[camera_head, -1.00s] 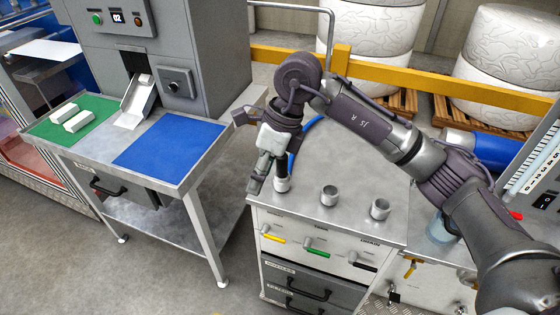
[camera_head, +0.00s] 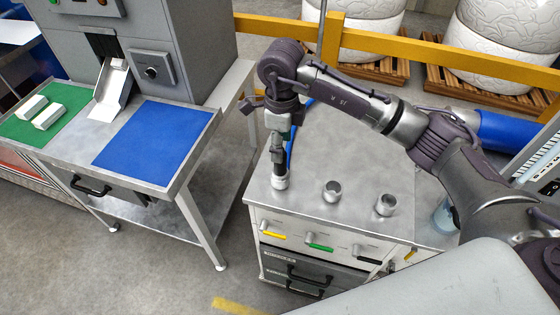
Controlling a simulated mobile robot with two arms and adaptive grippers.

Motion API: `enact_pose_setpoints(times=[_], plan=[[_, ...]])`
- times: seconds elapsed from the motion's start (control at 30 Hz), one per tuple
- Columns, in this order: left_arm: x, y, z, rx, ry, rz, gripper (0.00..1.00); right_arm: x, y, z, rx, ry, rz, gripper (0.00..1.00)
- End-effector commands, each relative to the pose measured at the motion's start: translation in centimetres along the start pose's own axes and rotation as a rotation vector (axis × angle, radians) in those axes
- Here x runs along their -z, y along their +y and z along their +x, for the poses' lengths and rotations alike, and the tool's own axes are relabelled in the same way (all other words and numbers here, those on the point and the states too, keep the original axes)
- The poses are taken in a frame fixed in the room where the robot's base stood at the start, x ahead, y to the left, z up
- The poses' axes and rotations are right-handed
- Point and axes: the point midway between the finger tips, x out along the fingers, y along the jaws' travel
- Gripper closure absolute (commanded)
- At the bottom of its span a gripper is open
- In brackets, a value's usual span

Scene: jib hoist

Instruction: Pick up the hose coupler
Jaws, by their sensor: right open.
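The hose coupler (camera_head: 281,182) looks like a short piece with a pale collar and a dark upper part. It stands upright at the left front of the grey cabinet top, seemingly on the leftmost port. A blue hose (camera_head: 292,148) shows just behind my gripper. My right gripper (camera_head: 278,152) points down directly over the coupler, with its jaws open and overlapping the coupler's upper part in the picture. I cannot tell whether the fingers touch it. My left gripper is not in view.
Two metal cups or ports (camera_head: 332,191) stand right of the coupler on the cabinet top (camera_head: 350,150). Yellow, green and black handles line the cabinet front. A bench with a blue mat (camera_head: 153,135) stands at left. A yellow rail (camera_head: 450,55) runs behind.

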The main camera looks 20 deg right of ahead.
Motion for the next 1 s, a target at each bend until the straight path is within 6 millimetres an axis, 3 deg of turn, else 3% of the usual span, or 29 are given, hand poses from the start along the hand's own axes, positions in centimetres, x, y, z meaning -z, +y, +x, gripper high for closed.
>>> enact_pose_setpoints(times=[0.1, 0.23, 0.43, 0.7, 1.0], plan=[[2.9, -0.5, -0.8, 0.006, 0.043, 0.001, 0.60, 0.0, 0.2, 0.7, -0.004, 0.002, 0.000, 0.39], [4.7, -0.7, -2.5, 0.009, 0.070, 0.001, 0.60, -0.1, 0.5, 2.5, -0.007, 0.004, 0.000, 0.39], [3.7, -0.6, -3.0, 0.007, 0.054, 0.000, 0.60, -0.2, 0.4, 5.1, -0.003, 0.001, -0.002, 0.39], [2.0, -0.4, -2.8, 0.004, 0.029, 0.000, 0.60, -0.2, 0.4, 5.4, -0.001, -0.001, -0.002, 0.41], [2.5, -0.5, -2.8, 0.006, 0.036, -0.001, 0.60, -0.2, 0.3, 5.4, -0.001, 0.000, -0.001, 0.91]])
